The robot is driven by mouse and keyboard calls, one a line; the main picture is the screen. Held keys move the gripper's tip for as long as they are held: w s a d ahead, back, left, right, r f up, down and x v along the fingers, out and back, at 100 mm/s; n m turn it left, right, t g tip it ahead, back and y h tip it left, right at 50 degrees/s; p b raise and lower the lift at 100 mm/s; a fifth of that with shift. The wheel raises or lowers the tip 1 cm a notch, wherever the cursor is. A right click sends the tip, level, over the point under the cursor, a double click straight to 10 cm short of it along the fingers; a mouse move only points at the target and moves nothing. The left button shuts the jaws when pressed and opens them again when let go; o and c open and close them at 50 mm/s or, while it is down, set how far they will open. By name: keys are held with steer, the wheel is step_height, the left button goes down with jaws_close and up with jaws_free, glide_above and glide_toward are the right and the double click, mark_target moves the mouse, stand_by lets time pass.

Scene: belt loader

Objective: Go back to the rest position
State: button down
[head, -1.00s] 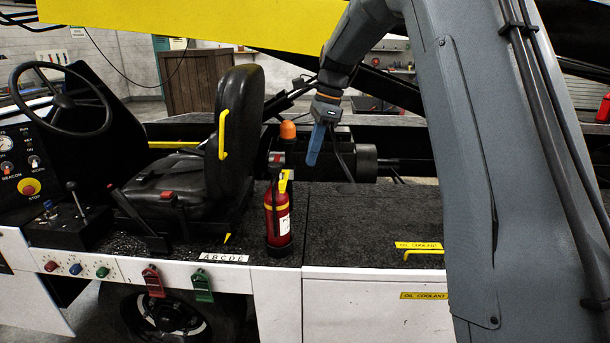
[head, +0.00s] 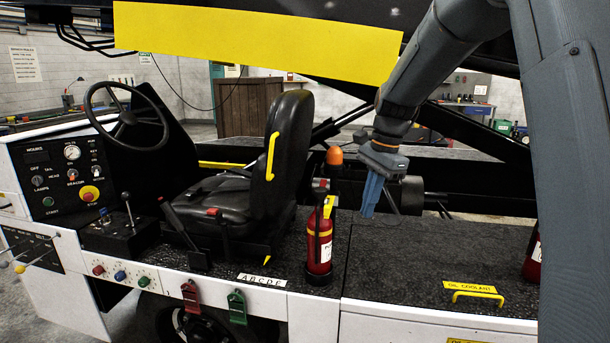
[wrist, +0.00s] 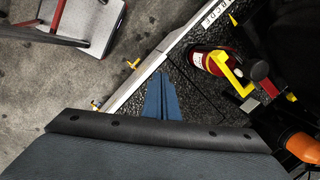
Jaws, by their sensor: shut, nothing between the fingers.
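My gripper (head: 372,195) hangs from the arm with its blue fingers pointing down, above the black deck (head: 400,250) of the loader. It is right of the seat and of the red fire extinguisher (head: 320,240), apart from both in the picture. In the wrist view the blue fingers (wrist: 164,95) lie side by side, shut with nothing between them, over the dark speckled deck (wrist: 195,100). The extinguisher (wrist: 205,60) shows right of them there, with its yellow part.
An orange beacon (head: 335,156) stands behind the extinguisher. The black seat (head: 285,150), steering wheel (head: 126,118) and levers are at left. A yellow beam (head: 260,45) crosses above. A yellow handle (head: 475,293) is at the deck's front right. Open floor (wrist: 50,80) shows left in the wrist view.

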steer(key=s+f+n+h+b, duration=0.1)
steer(key=s+f+n, duration=0.6)
steer(key=s, duration=0.5)
steer(key=s+f+n+t+b, duration=0.1)
steer(key=s+f+n, duration=0.5)
steer(key=s+f, duration=0.3)
steer(key=s, duration=0.3)
steer(key=shift+d+n+h+b, duration=0.25)
steer(key=shift+n+h+b, duration=0.1)
steer(key=shift+n+h, duration=0.05)
